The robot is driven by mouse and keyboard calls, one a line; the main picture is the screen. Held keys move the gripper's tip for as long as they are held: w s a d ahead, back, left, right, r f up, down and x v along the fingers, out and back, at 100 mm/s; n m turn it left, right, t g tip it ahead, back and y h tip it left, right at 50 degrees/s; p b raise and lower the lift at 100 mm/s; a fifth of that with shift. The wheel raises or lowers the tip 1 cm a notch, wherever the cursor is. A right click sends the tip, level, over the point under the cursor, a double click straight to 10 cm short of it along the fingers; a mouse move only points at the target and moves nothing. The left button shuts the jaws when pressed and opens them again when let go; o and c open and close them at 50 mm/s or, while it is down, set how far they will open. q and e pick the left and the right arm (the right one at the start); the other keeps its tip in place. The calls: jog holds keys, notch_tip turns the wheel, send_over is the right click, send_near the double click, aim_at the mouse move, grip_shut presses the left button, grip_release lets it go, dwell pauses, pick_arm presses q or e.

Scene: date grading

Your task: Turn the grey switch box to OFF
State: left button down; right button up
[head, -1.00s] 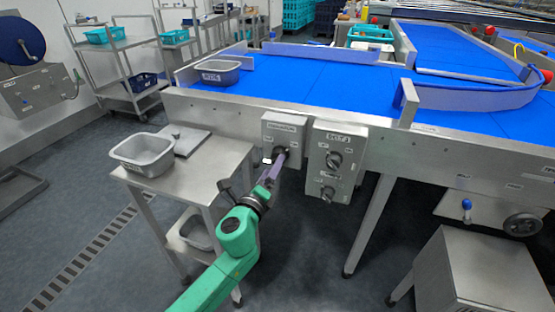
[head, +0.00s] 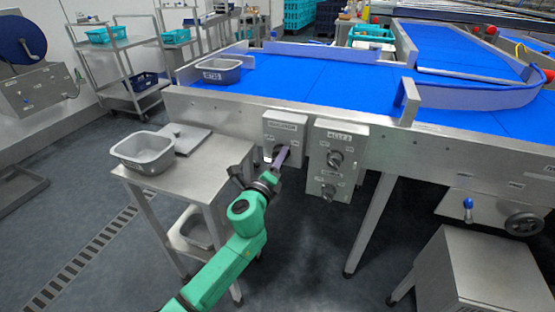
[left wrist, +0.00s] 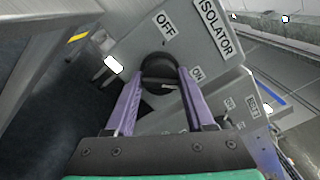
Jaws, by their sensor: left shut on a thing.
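The grey switch box (head: 285,126) hangs on the front of the conveyor frame. In the left wrist view the box (left wrist: 190,45) appears tilted, with an ISOLATOR label (left wrist: 212,27), an OFF label (left wrist: 165,25) and an ON label (left wrist: 197,74). Its round black knob (left wrist: 158,68) is between the purple fingers of my left gripper (left wrist: 160,80). In the head view my left gripper (head: 280,158) reaches the box from below and is shut on the knob, partly hiding it. I cannot tell exactly where the knob points. My right gripper is not in view.
A second grey box (head: 337,160) with two knobs is mounted close on the right. A steel table (head: 205,172) with a grey tub (head: 145,152) stands at the left. The blue conveyor belt (head: 330,85) runs above. Floor is open below the boxes.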

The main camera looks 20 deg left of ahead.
pick_arm(q)
jog(key=shift+n, duration=0.4)
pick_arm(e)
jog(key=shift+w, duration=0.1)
pick_arm(q)
jog(key=n, duration=0.5)
jog(key=shift+n+b, duration=0.3)
jog(key=n, duration=0.4)
jog(key=shift+n, duration=0.3)
jog(key=n+p, duration=0.1)
jog(key=n, duration=0.2)
jog(key=shift+n, duration=0.3)
jog(key=shift+n+p, duration=0.75)
jog(key=shift+n, duration=0.95)
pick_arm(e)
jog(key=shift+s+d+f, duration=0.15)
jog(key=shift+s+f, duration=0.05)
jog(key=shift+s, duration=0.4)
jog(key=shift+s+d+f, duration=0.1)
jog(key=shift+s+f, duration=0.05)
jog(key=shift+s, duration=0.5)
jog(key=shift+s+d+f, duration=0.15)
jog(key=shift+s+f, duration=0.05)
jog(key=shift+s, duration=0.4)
pick_arm(q)
jog(key=shift+f, duration=0.1)
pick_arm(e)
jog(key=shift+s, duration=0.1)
